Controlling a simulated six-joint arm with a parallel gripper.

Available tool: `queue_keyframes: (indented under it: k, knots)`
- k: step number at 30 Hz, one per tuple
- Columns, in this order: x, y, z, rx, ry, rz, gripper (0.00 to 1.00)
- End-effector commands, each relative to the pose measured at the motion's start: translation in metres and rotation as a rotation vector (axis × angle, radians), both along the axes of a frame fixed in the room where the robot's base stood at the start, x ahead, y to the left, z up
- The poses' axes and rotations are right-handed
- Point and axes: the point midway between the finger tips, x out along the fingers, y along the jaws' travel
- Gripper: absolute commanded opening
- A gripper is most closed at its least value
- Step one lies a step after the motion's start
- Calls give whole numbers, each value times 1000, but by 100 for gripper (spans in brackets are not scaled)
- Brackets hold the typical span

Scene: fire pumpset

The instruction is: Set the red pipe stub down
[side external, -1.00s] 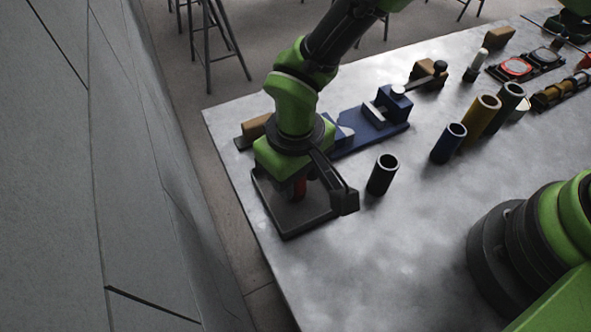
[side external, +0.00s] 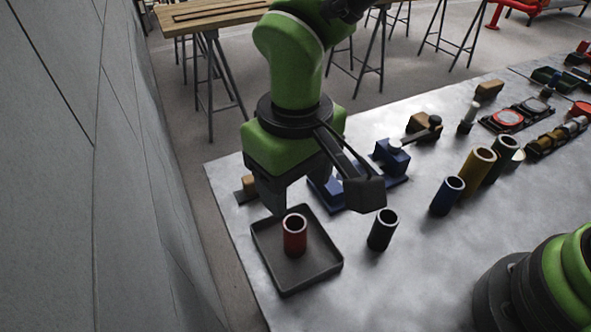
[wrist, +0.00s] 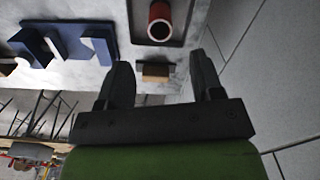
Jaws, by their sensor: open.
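The red pipe stub (side external: 295,236) stands upright in the shallow dark tray (side external: 312,279), clear of the gripper. It also shows in the wrist view (wrist: 159,22), standing in the tray at the top of the picture. My gripper (wrist: 162,72) is open with nothing between its fingers. In the side view my gripper (side external: 300,190) is raised above and behind the tray, with the stub in front of it; its fingers are partly hidden there.
A black pipe (side external: 382,230) stands just right of the tray. A blue fixture (side external: 330,193) lies behind it. Blue (side external: 447,196), yellow (side external: 476,174) and dark green (side external: 502,160) pipes stand further right. A tan block (wrist: 155,72) shows between the fingers' view, lower down.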

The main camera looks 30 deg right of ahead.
Motion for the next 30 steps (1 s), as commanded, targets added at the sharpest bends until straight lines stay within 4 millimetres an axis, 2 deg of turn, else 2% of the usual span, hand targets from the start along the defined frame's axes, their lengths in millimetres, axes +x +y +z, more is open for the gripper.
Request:
queue_keyframes:
  k: [3,12,14,16,20,23,27,30]
  knots:
    - [0,0,11,1,-1,0,60]
    - [0,-1,15,3,-2,-3,60]
    - [2,-6,22,13,-9,-15,60]
    - [5,-17,38,37,-25,-45,60]
    - [7,-57,84,111,-84,-138,60]
    - [-2,-96,120,173,-148,-224,60]
    - [-29,-146,156,251,-252,-343,60]
    - [-55,-175,171,294,-333,-422,60]
